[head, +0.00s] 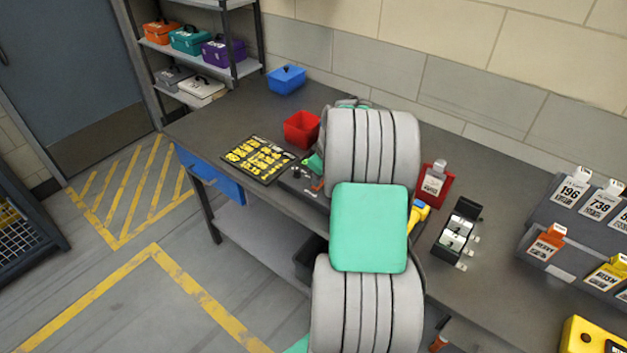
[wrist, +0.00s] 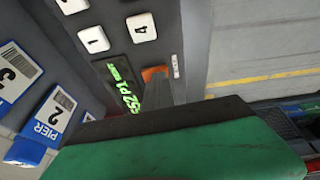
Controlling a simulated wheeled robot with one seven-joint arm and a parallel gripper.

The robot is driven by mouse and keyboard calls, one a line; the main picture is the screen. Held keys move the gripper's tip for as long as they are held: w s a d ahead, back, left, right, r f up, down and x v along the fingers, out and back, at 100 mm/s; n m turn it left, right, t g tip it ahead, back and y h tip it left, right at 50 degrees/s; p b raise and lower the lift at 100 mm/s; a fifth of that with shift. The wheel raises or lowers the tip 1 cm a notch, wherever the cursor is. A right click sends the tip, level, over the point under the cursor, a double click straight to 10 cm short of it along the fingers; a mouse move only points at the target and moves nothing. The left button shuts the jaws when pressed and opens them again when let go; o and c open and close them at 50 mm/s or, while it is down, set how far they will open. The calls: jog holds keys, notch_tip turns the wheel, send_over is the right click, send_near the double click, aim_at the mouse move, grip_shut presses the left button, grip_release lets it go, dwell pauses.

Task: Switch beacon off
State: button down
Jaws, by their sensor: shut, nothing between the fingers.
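In the wrist view a dark control panel fills the upper left. It has white keys marked 1 and 4 (wrist: 141,27), a display (wrist: 121,77) with green characters, and an orange switch or key (wrist: 154,73) at its lower right. My gripper (wrist: 157,88) is shut and empty, its dark tip right at the orange part and covering some of it. I cannot tell whether it touches. No lit beacon can be made out.
In the wrist view a blue-and-white PIER 2 tag (wrist: 52,118) is at the left. The head view shows a long grey bench with a red bin (head: 301,129), a blue bin (head: 286,79), a board of yellow pieces (head: 257,160) and a yellow box (head: 590,338).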

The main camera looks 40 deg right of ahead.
jog(key=shift+s+d+f, duration=0.1)
jog(key=shift+d+f, duration=0.2)
jog(key=shift+d, duration=0.45)
notch_tip(320, 180, up, 6)
jog(key=shift+f+p, duration=0.25)
jog(key=shift+p, duration=0.95)
jog(key=b+v, duration=0.1)
jog(key=v, duration=0.8)
jog(key=shift+a+b, duration=0.35)
jog(key=shift+a, duration=0.15)
jog(key=shift+s, duration=0.15)
